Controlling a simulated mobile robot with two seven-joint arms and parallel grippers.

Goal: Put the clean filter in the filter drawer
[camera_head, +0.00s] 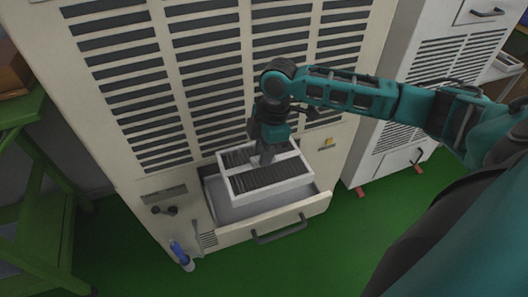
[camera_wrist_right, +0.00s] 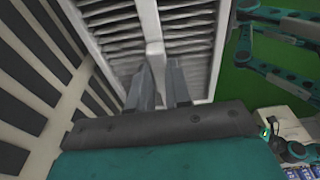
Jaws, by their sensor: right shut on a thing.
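The filter (camera_head: 268,178) is a white rectangular frame with dark slats and a bar across its middle. My right gripper (camera_head: 262,160) is shut on that middle bar from above. The filter is over the open filter drawer (camera_head: 318,205), slightly tilted, and covers much of its inside. I cannot tell whether it touches the drawer. In the right wrist view the filter (camera_wrist_right: 192,58) fills the middle, with the fingers of my right gripper (camera_wrist_right: 160,85) at its bar. The slats look clean and grey there. My left gripper is not in view.
The drawer is in the lower front of a tall cream cabinet (camera_head: 165,85) with dark vents. A green bench (camera_head: 30,190) is at the left, another white cabinet (camera_head: 440,60) at the right.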

